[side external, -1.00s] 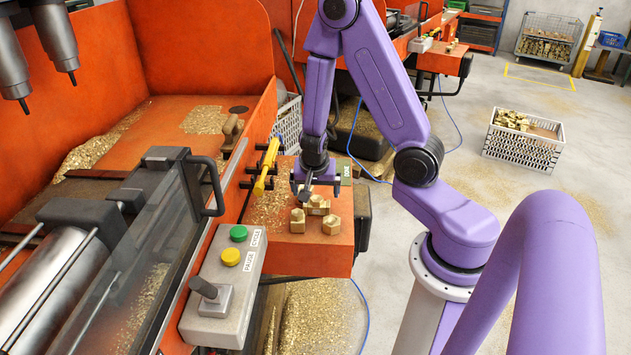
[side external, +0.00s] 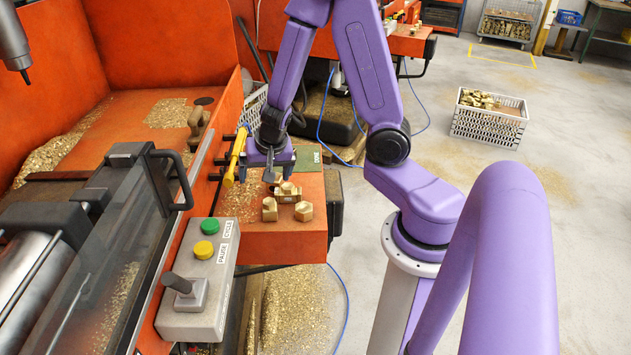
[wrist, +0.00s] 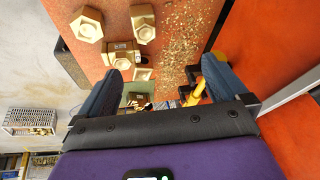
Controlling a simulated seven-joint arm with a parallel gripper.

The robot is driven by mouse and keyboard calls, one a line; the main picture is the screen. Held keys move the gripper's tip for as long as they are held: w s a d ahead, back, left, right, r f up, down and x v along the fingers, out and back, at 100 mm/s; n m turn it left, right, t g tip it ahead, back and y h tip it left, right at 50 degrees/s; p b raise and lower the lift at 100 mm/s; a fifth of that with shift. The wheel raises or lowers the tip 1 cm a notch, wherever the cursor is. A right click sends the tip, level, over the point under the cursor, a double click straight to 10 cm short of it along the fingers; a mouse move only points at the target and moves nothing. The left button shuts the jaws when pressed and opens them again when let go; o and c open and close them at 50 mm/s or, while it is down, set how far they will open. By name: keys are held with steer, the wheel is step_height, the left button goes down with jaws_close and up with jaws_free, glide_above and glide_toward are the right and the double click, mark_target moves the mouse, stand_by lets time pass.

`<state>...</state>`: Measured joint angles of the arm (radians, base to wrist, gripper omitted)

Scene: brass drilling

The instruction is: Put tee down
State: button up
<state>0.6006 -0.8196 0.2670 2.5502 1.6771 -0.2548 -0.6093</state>
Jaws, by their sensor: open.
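The brass tee (side external: 287,191) lies on the orange shelf beside the machine, behind two other brass pieces. It also shows in the wrist view (wrist: 122,56), between a loose hex piece and my left-hand finger, clear of both fingers. My gripper (side external: 268,172) is just above the shelf, to the left of and behind the tee. Its blue-grey fingers are spread wide in the wrist view (wrist: 163,82), with nothing held between them. Whether a fingertip is touching the shelf cannot be told.
Two brass hex pieces (side external: 270,209) (side external: 303,211) stand in front of the tee. A yellow-handled tool (side external: 236,156) is close at the gripper's left. Brass chips cover the shelf's left part. A control box (side external: 200,270) stands in front. A white crate (side external: 490,122) is on the floor.

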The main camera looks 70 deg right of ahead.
steer(key=a+r+n+t+y, duration=0.1)
steer(key=a+r+n+y, duration=0.35)
steer(key=a, duration=0.55)
steer(key=s+a+r+n+g+y, duration=0.1)
steer(key=s+a+n, duration=0.3)
steer(key=s, duration=0.5)
steer(key=s+a+r+n+g, duration=0.3)
steer(key=s+a+n+g, duration=0.1)
steer(key=s+n, duration=0.4)
steer(key=shift+s+r+n+y, duration=0.25)
steer(key=shift+s+n+y, duration=0.1)
steer(key=shift+n, duration=0.3)
steer(key=s+d+n+h, duration=0.1)
steer(key=s+d+r+n+h, duration=0.1)
steer(key=s+d+n, duration=0.1)
steer(key=s+d+n+h, duration=0.1)
steer(key=d, duration=0.1)
steer(key=shift+s+d+r+n, duration=0.15)
steer(key=shift+d+r+n, duration=0.1)
steer(key=shift+r+n, duration=0.05)
steer(key=shift+c, duration=0.7)
steer(key=shift+d+r+h, duration=0.1)
steer(key=shift+d+h, duration=0.15)
steer(key=shift+h, duration=0.05)
steer(key=c, duration=0.4)
steer(key=shift+c, duration=0.2)
